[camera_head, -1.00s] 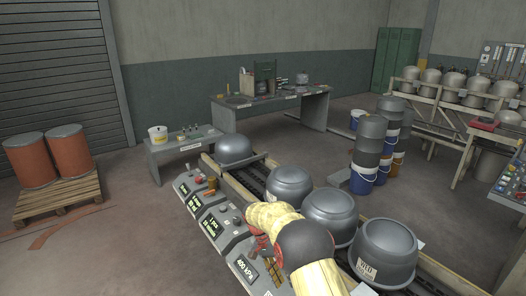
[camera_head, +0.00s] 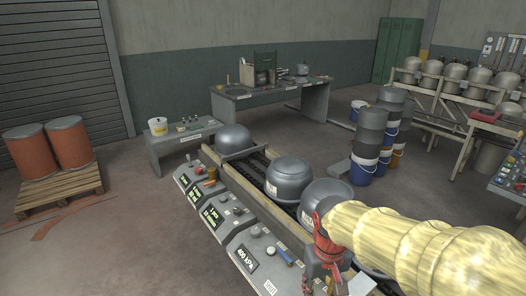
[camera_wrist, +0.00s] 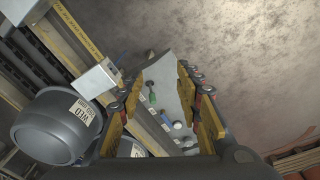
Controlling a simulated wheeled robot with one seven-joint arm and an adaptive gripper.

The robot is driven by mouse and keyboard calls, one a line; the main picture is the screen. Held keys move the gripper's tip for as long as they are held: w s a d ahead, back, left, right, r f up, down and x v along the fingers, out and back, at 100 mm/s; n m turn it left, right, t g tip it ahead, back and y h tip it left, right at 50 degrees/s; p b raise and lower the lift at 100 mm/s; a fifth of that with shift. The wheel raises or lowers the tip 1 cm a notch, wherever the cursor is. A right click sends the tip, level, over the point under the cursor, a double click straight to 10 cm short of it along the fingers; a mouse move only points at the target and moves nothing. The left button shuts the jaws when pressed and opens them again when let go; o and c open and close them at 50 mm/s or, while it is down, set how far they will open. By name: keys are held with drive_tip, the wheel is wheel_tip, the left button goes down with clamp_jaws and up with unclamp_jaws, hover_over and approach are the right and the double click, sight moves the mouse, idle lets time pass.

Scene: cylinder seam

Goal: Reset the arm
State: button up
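My arm, in a pale yellow sleeve, reaches in from the right in the head view, across the near end of the conveyor. My gripper (camera_wrist: 160,112) shows in the wrist view with its two yellow-edged fingers spread apart and nothing between them. In the head view it is mostly hidden below the red wrist part, near the sloped control panel (camera_head: 222,214).
Grey shells, one at the far end (camera_head: 234,138) and one mid-line (camera_head: 288,180), sit along the conveyor. Stacked drums and buckets (camera_head: 370,145) stand to its right. A pallet (camera_head: 60,195) with orange drums is at left. Floor left of the panel is clear.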

drive_tip(key=s+d+r+t, duration=0.2)
drive_tip(key=s+r, duration=0.2)
drive_tip(key=s, duration=0.2)
drive_tip(key=s+d+r+m+t, duration=0.1)
drive_tip(key=s+d+r+t, duration=0.1)
drive_tip(key=s+r, duration=0.2)
drive_tip(key=s, duration=0.3)
drive_tip(key=shift+d+r+m+t, duration=0.3)
drive_tip(key=shift+d+r+t, duration=0.05)
drive_tip(key=shift+d+t, duration=0.05)
